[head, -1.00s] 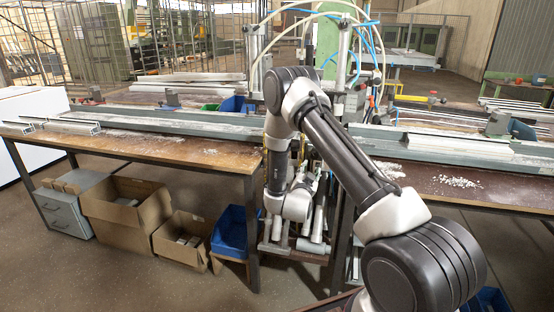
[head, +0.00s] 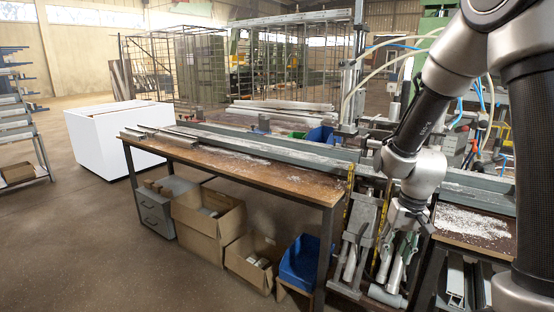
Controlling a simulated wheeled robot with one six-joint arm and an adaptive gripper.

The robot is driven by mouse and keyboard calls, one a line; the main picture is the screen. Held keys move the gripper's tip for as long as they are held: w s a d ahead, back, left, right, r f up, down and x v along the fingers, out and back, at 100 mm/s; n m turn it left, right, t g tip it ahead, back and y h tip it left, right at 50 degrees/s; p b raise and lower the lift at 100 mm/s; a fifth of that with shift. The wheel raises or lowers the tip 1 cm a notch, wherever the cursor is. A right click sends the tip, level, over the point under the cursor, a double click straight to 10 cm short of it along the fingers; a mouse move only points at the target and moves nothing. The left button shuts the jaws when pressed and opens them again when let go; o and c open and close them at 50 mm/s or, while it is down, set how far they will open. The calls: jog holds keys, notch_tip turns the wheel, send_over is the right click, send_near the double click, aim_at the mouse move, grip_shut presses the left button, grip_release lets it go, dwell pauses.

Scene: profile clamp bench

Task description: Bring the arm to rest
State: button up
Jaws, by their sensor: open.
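My arm comes in from the right edge, with its elbow at the top right and its forearm sloping down to the left. My gripper (head: 397,255) hangs below the wrist, pointing down, in front of the gap between the bench parts. Its jaws are open, and I see nothing held. The fingers are hard to separate from the grey clamp cylinders (head: 350,262) behind them. How far they stand from these parts cannot be told.
The wooden bench (head: 290,180) with long metal profiles runs left of my gripper. Under it stand cardboard boxes (head: 205,222), a blue bin (head: 298,262) and a grey drawer unit (head: 155,212).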

jog(key=s+d+r+t, duration=0.2)
jog(key=s+r, duration=0.6)
jog(key=r, duration=0.3)
jog(key=s+d+r+n+t+h, duration=0.1)
jog(key=s+d+r+t, duration=0.1)
jog(key=s+r, duration=0.7)
jog(key=shift+d+r+n, duration=0.3)
jog(key=shift+d+r, duration=0.35)
jog(key=shift+r, duration=0.25)
